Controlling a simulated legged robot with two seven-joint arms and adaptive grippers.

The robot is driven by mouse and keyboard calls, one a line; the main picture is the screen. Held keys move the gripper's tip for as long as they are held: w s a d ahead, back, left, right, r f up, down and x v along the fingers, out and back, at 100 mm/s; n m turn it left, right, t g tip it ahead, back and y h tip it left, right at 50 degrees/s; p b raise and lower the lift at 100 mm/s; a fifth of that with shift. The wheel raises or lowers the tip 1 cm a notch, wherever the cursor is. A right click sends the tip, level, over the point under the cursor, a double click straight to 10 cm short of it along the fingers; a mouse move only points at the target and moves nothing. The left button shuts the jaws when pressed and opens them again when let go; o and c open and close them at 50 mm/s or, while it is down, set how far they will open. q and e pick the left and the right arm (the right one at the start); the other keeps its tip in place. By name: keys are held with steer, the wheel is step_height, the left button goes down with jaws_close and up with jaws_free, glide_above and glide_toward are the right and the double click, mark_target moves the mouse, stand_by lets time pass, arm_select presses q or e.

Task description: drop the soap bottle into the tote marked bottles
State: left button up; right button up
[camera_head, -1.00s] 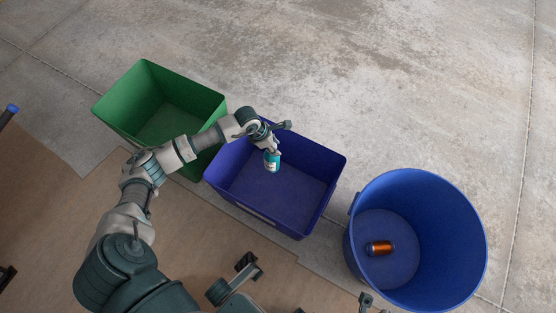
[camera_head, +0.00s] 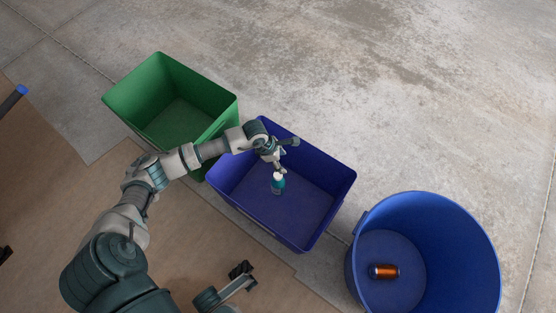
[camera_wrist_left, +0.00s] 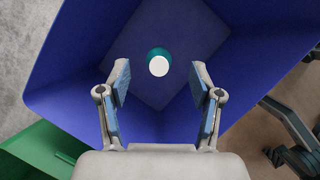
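The soap bottle (camera_head: 278,183), teal with a white top, is inside the blue rectangular tote (camera_head: 338,205), over its floor. In the left wrist view the bottle (camera_wrist_left: 158,63) shows from above, white top towards me, beyond and apart from the fingertips. I cannot tell whether it touches the floor. My left gripper (camera_head: 281,168) is over the tote, just above the bottle. Its two blue-padded fingers (camera_wrist_left: 160,80) are spread and empty. No marking on the tote can be read.
A green tote (camera_head: 128,105) stands left of the blue one, empty where visible. A round blue bin (camera_head: 440,240) stands at the right with an orange-brown can (camera_head: 384,271) inside. Concrete floor (camera_head: 430,90) is clear behind.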

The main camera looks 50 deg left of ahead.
arm_select(q)
steer(key=v, duration=1.1)
steer(key=shift+s+r, duration=0.15)
steer(key=shift+r, duration=0.2)
steer(key=shift+a, duration=0.15)
